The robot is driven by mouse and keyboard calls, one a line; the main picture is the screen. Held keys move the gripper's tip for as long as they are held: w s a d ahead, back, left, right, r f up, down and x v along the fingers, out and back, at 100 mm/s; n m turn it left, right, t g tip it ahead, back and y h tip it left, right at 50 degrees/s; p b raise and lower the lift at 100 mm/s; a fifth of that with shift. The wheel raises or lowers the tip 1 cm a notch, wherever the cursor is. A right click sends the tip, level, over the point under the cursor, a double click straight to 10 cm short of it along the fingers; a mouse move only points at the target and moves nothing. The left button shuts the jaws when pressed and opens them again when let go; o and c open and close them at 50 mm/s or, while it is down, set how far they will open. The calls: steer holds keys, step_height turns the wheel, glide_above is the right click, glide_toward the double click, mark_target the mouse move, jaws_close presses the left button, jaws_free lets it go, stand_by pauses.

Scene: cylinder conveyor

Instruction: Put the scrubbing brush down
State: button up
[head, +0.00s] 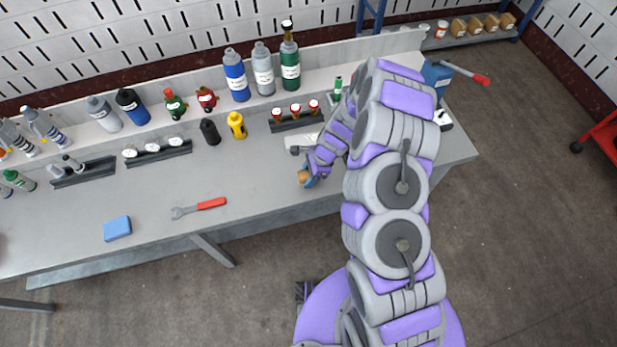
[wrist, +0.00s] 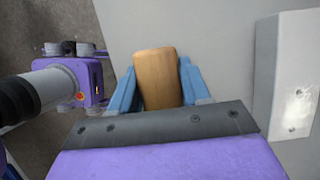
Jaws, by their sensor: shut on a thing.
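The scrubbing brush shows as a tan wooden block (wrist: 156,78) between the two blue fingers in the wrist view. My gripper (wrist: 157,85) is shut on it. In the head view the brush (head: 303,176) is a small brown shape at the tip of my gripper (head: 309,181), over the grey workbench (head: 262,200) near its front edge. The brush's underside and bristles are hidden, and I cannot tell whether it touches the bench.
A white-grey block (head: 301,142) lies just behind my gripper. A red-handled wrench (head: 200,208) and a blue sponge (head: 117,228) lie to the left. Several bottles stand along the back shelf, near a yellow bottle (head: 237,125). The bench between wrench and gripper is clear.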

steer(key=shift+a+f, duration=0.25)
steer(key=shift+f, duration=0.35)
steer(key=shift+a+f, duration=0.1)
steer(key=shift+a, duration=0.3)
steer(key=shift+d+f, duration=0.25)
steer(key=shift+d, duration=0.25)
steer(key=shift+s+f, duration=0.15)
steer(key=shift+f, duration=0.05)
